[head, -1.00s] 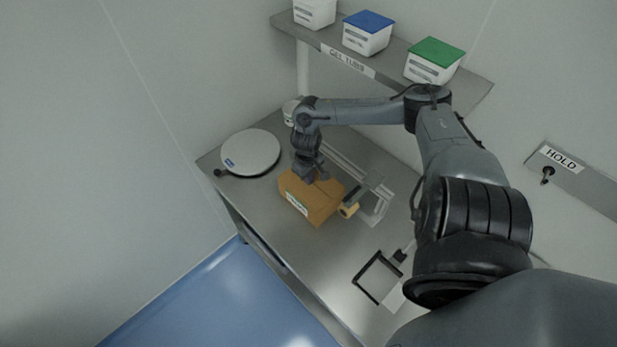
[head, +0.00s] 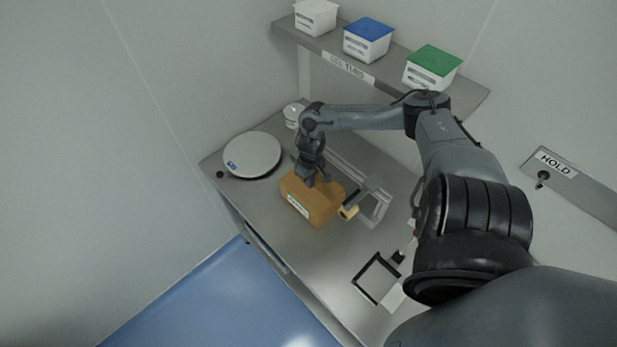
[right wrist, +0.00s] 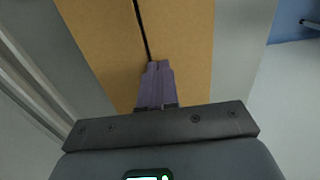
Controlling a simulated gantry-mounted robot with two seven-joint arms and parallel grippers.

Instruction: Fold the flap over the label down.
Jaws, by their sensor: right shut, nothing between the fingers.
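The brown cardboard box (head: 325,206) stands on the steel table, with a white label (head: 298,206) on its front side. My right gripper (head: 310,182) points down at the box top, its fingers shut with nothing between them. In the right wrist view the purple fingertips (right wrist: 155,72) are together over the cardboard top (right wrist: 185,45), at one end of a dark narrow seam. The panels on both sides of the seam look flat. Whether the fingertips touch the cardboard cannot be told. My left gripper is out of view.
A round white scale (head: 252,155) lies left of the box. A tape dispenser (head: 372,200) stands close on its right. A black frame (head: 376,278) lies nearer the front. A shelf (head: 385,75) with tubs runs above the back. The table in front of the box is clear.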

